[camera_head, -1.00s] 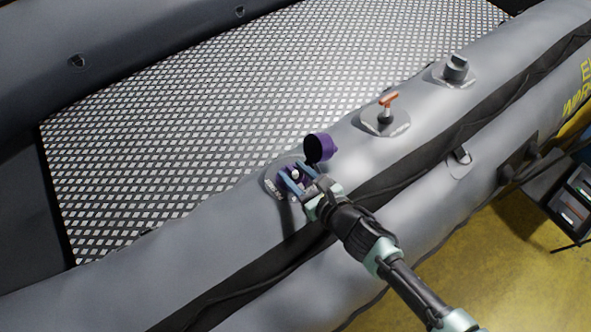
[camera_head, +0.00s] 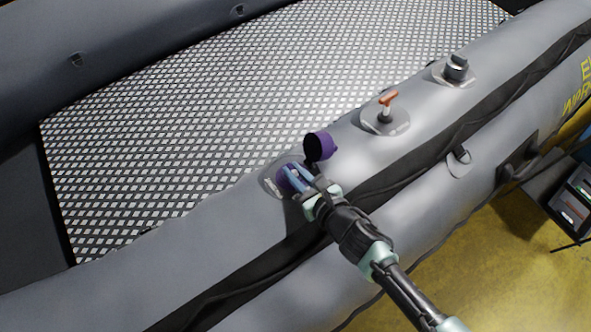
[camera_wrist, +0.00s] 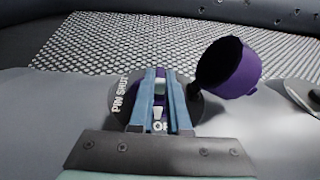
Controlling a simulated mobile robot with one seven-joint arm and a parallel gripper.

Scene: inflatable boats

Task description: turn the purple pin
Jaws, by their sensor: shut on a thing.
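The purple pin valve (camera_head: 284,180) sits in a round grey patch on top of the boat's tube, and its open purple cap (camera_head: 319,147) hangs beside it. My gripper (camera_head: 291,177) reaches into the valve from the lower right, with its blue fingers closed together. The purple valve body shows only in slivers around the fingers. The purple cap (camera_wrist: 230,68) stands just right of them. Patch lettering (camera_wrist: 120,95) reads "PIN SHUT" at the left; the lower word is mostly hidden.
An orange T-handle (camera_head: 388,99) on its own patch stands farther along the tube. Beyond it is a grey capped valve (camera_head: 456,68). The patterned boat floor (camera_head: 200,110) lies inside the tubes. A dark tray (camera_head: 572,205) is at the right edge.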

